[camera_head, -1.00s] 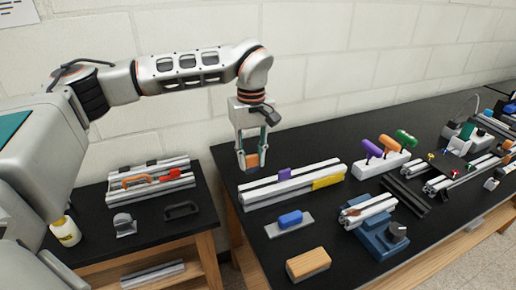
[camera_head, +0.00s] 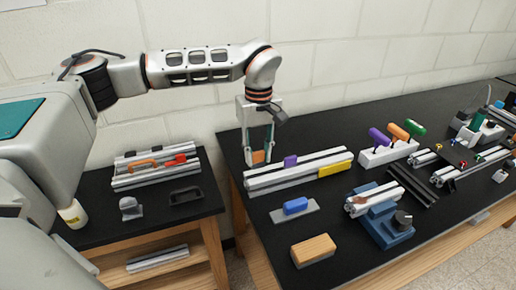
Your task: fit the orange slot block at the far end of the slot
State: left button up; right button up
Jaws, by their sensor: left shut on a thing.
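My left gripper (camera_head: 258,150) points down and is shut on the orange slot block (camera_head: 259,157). The block is at the left end of the long silver extrusion (camera_head: 275,182), just above or at its top; I cannot tell whether they touch. A purple block (camera_head: 290,161) sits on the extrusion to the right of the gripper. My right gripper is not in view.
A blue block on a grey plate (camera_head: 295,206), a wooden block (camera_head: 313,250) and a blue vise (camera_head: 388,228) stand in front. A rack with coloured handles (camera_head: 388,152) is to the right. A lower side table (camera_head: 160,230) stands at left.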

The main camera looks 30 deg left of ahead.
aim_at(258, 162)
pick_arm(q)
jog(key=shift+f, duration=0.95)
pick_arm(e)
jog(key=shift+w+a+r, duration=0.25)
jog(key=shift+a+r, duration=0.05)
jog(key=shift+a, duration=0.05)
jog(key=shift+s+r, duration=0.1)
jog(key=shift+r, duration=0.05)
pick_arm(q)
jog(key=shift+p, duration=0.4)
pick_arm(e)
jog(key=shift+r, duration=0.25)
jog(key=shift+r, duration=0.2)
pick_arm(q)
jog(key=shift+f, duration=1.45)
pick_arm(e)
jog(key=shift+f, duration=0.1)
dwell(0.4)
pick_arm(q)
jog(key=o, duration=1.3)
